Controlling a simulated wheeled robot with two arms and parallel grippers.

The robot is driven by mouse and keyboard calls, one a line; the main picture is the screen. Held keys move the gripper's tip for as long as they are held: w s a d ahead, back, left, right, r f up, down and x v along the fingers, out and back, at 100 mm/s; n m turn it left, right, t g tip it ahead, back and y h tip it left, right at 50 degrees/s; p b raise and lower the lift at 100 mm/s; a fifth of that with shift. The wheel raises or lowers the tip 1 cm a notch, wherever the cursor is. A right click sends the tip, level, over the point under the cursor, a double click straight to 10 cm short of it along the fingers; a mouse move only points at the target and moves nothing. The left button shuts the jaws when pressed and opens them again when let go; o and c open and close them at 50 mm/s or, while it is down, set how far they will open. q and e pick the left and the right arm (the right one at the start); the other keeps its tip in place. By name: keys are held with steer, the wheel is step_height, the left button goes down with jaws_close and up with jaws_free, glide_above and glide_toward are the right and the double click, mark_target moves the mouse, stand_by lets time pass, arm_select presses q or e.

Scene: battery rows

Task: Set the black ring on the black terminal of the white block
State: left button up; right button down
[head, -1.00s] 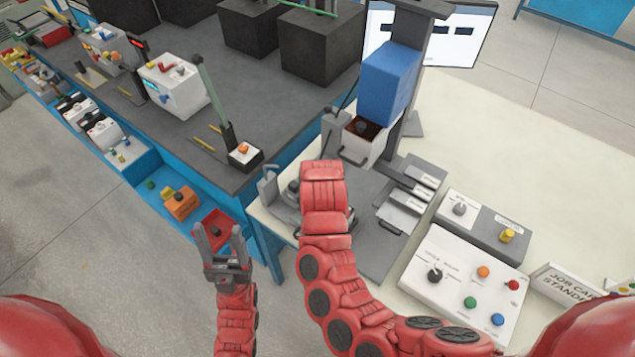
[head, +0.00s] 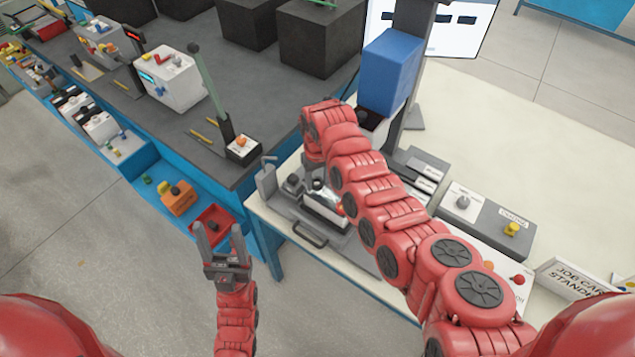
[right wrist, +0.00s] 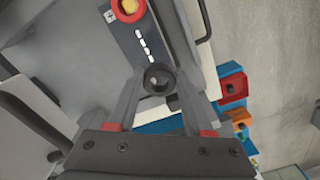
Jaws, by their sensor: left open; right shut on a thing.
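The white block (head: 324,210) sits in the grey fixture on the cream table in the head view. Its dark top (right wrist: 138,45) shows in the right wrist view, with a plus mark and a red ring (right wrist: 128,9) around a brass-coloured post at one end. My right gripper (right wrist: 158,82) is shut on the black ring (right wrist: 157,72), over the other end of the block. A small pale spot shows inside the ring. I cannot tell whether the ring is around the black terminal or above it. My right arm largely hides its gripper in the head view. My left gripper (head: 221,243) is open and empty.
A blue press head (head: 392,72) on a dark column stands behind the fixture. A black handle (head: 310,236) is in front of the block. A red bin (head: 212,226) and an orange bin (head: 179,198) lie along the blue shelf. A control box is partly behind my right arm.

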mark_target(317, 183)
steer(key=w+b, duration=0.1)
steer(key=b, duration=0.1)
steer(key=w+f+b, duration=0.1)
steer(key=shift+w+d+b, duration=0.1)
steer(key=shift+b, duration=0.3)
steer(key=shift+w+r, duration=0.2)
steer(key=shift+b, duration=0.55)
steer(key=b, duration=0.3)
steer(key=shift+w+a+f, duration=0.2)
steer(key=shift+w+f, duration=0.05)
steer(key=shift+w, duration=0.1)
step_height(317, 183, down, 3)
steer(key=shift+w+b, duration=0.15)
steer(key=shift+b, duration=0.9)
steer(key=shift+r, duration=0.15)
